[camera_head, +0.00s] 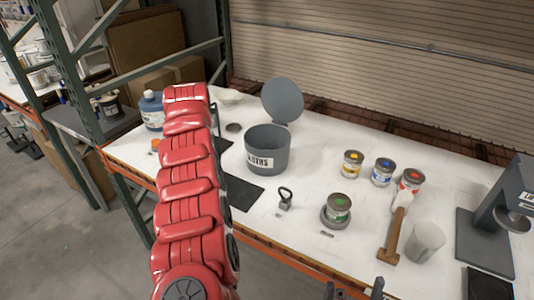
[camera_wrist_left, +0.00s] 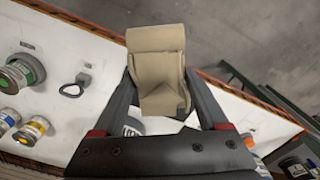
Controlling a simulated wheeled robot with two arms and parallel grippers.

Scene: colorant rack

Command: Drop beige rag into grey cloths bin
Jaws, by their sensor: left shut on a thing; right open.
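The beige rag (camera_wrist_left: 158,52) hangs folded between the fingers of my left gripper (camera_wrist_left: 162,88) in the left wrist view. That gripper is shut on it. In the head view my red left arm reaches up the left side, and its gripper and the rag are hidden behind it. The grey cloths bin (camera_head: 281,158) stands upright on the table, right of that arm, with its round lid (camera_head: 283,100) raised at the back. Its inside looks dark. My right gripper (camera_head: 355,292) is open at the bottom edge, with only its fingertips showing.
Paint cans (camera_head: 382,172) stand right of the bin, and a green-marked can (camera_head: 338,207) sits nearer the front. A blue-grey jug (camera_head: 151,112) is left of my arm.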

